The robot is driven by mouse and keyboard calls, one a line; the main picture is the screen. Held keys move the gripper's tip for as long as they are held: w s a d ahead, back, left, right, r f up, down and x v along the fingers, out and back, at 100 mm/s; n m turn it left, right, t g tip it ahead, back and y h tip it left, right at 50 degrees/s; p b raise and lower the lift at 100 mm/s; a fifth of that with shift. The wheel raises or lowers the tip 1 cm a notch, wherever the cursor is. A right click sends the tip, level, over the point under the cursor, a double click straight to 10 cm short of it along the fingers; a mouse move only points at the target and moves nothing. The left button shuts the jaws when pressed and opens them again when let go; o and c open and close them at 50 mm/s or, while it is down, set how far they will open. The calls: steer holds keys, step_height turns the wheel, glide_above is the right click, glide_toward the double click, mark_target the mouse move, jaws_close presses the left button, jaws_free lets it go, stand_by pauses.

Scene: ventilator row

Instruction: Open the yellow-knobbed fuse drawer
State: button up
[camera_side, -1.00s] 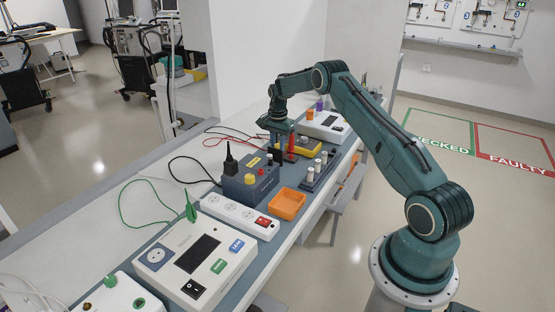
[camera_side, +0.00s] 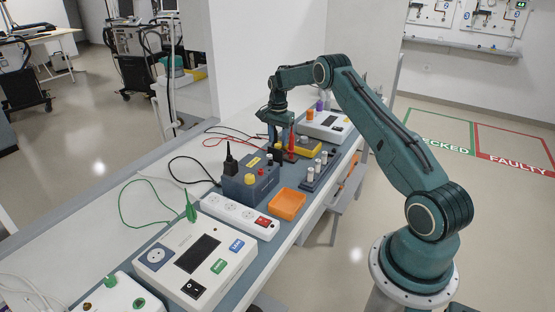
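A dark blue-grey box (camera_side: 262,184) stands mid-bench with a round yellow knob (camera_side: 250,179) on its near end. A black plug with a cable sits on its top left. Whether the box has a drawer front, and how far it is out, is too small to tell. My gripper (camera_side: 281,146) points down behind and right of this box, above the bench, apart from the yellow knob. Small dark and red parts (camera_side: 292,150) show just at or behind its fingers. The fingertips are too small to tell open or shut.
A white power strip (camera_side: 238,215) and an orange tray (camera_side: 288,204) lie in front of the box. A white tester (camera_side: 195,257) is nearer. Red, black and green cables cross the bench's left side.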

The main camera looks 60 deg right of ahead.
steer(key=shift+r, duration=1.55)
steer(key=shift+a+r, duration=0.25)
steer(key=shift+r, duration=0.15)
steer(key=s+a+r+n+t, duration=0.1)
steer(key=s+a+r+n, duration=0.3)
steer(key=a+r, duration=0.65)
steer(key=s+a+r+n+t, duration=0.1)
steer(key=s+a+r+n, duration=0.3)
steer(key=a+r, duration=0.7)
steer(key=s+a+r+n+t, duration=0.1)
steer(key=s+a+r+n, duration=0.1)
steer(key=s+a+r, duration=0.3)
steer(key=s+a+n+t, duration=0.1)
steer(key=s+a+n, duration=0.2)
steer(key=s, duration=0.5)
steer(key=s+a+f+n, duration=0.2)
steer(key=s, duration=0.4)
steer(key=s+a+f+n+t, duration=0.1)
steer(key=s+a+f+n, duration=0.1)
steer(key=s, duration=0.5)
steer(key=shift+s+a+n+t, duration=0.25)
steer(key=shift+a+n, duration=0.25)
steer(key=shift+a, duration=0.35)
